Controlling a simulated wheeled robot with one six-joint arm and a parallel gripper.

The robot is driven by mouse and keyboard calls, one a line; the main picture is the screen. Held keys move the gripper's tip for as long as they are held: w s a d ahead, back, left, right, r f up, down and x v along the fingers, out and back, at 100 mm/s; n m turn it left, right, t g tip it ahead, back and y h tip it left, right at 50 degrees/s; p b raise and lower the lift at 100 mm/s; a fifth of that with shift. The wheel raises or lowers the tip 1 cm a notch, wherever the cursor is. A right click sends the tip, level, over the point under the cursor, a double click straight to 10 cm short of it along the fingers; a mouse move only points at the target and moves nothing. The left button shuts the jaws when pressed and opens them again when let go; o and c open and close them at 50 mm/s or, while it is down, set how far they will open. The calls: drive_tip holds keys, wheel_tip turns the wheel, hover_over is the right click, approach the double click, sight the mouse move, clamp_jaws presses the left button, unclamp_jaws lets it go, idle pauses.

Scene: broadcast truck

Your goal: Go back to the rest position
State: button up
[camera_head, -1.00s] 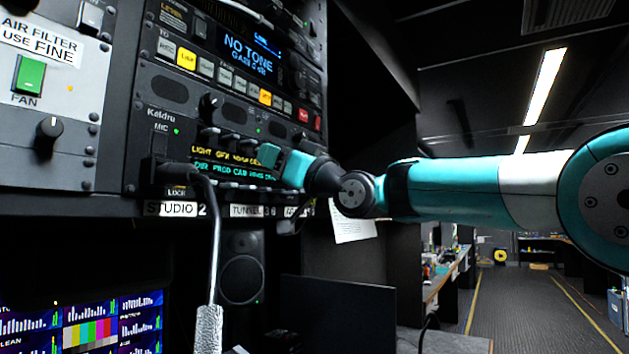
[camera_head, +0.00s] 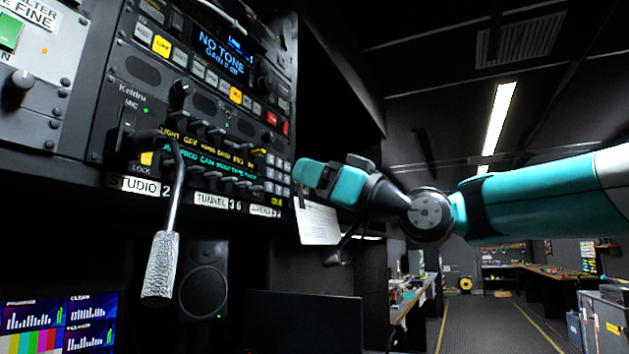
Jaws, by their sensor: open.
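My arm reaches in from the right, and its teal gripper (camera_head: 316,176) is beside the right edge of the rack intercom panel (camera_head: 215,118). The jaws are open, and I see nothing held between them. There is a visible gap between the gripper and the yellow and white buttons of the panel, though the depth is hard to judge. A gooseneck microphone (camera_head: 160,262) hangs from the panel's left side. The panel's display reads "NO TONE".
A paper sheet (camera_head: 318,222) hangs just below my gripper. A speaker (camera_head: 202,281) and a dark monitor (camera_head: 303,322) stand under the rack. A lit screen (camera_head: 45,325) is at the lower left. The aisle (camera_head: 490,325) at the right is open floor.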

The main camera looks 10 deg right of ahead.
idle(0.3)
drive_tip(key=s+a+f+m+g+h+p, duration=0.1)
drive_tip(key=s+f+g+h, duration=0.25)
drive_tip(key=f, duration=0.65)
drive_tip(key=s+a+f+m+g+h+p, duration=0.1)
drive_tip(key=s+a+f+g+h, duration=0.2)
drive_tip(key=f, duration=0.8)
drive_tip(key=s+d+f+g+h, duration=0.3)
drive_tip(key=s+d+f+g, duration=0.1)
drive_tip(key=s+f, duration=0.4)
drive_tip(key=s+d+f+m+g+h+p, duration=0.1)
drive_tip(key=s+d+f+g+h, duration=0.2)
drive_tip(key=s+f, duration=0.5)
drive_tip(key=s+d+h, duration=0.1)
drive_tip(key=s, duration=0.2)
drive_tip(key=shift+s+d+f+g, duration=0.2)
drive_tip(key=shift+s+d+g, duration=0.15)
drive_tip(key=shift+h, duration=0.25)
